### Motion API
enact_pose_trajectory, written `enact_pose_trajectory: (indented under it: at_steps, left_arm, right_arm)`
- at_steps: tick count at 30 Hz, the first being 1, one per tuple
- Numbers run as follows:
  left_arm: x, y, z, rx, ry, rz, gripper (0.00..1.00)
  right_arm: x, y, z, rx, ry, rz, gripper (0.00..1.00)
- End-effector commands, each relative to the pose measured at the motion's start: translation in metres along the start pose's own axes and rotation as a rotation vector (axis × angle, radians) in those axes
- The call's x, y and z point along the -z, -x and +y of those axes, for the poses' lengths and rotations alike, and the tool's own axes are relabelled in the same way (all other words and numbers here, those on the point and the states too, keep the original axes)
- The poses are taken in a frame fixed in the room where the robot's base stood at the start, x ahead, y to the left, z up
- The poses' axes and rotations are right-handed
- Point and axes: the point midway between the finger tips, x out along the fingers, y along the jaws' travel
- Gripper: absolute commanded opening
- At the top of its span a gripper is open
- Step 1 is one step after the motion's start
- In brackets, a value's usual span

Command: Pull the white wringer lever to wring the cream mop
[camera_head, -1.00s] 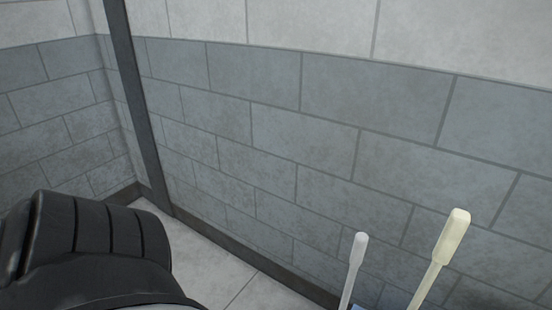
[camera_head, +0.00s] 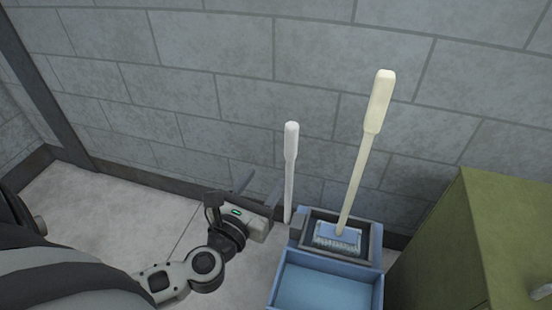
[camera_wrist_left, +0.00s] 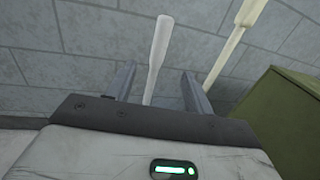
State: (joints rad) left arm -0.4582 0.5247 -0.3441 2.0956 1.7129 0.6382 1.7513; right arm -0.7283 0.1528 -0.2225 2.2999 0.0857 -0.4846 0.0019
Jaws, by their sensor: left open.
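The white wringer lever (camera_head: 290,160) stands upright at the left side of the blue mop bucket (camera_head: 327,285). The cream mop (camera_head: 378,105) leans slightly right, its head down in the wringer (camera_head: 340,236) at the back of the bucket. My left gripper (camera_head: 259,188) is open, just left of the lever in the head view. In the left wrist view the lever (camera_wrist_left: 158,55) shows between the two fingers (camera_wrist_left: 157,82), beyond the gripper body; its lower part is hidden. I cannot tell whether the fingers are around it. The mop handle (camera_wrist_left: 232,40) is to the right there. My right gripper is out of view.
A green cabinet (camera_head: 475,240) stands right of the bucket. A grey block wall (camera_head: 225,90) runs close behind the lever and mop. Clear pale floor (camera_head: 100,215) lies to the left.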

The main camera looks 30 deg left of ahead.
Motion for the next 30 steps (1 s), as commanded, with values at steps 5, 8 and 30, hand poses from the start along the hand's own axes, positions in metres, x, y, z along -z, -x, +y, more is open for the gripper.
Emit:
enact_pose_trajectory:
  at_steps: [5,8,30]
  left_arm:
    - [-0.003,-0.033,-0.001,0.002,-0.003,-0.005,0.52]
    - [-0.003,-0.054,-0.001,0.002,-0.004,-0.005,0.52]
    - [-0.001,-0.147,-0.002,0.004,-0.005,-0.001,0.52]
  right_arm:
    - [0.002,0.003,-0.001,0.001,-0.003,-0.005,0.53]
    - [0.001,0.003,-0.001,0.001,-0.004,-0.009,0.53]
    - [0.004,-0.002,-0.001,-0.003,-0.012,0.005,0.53]
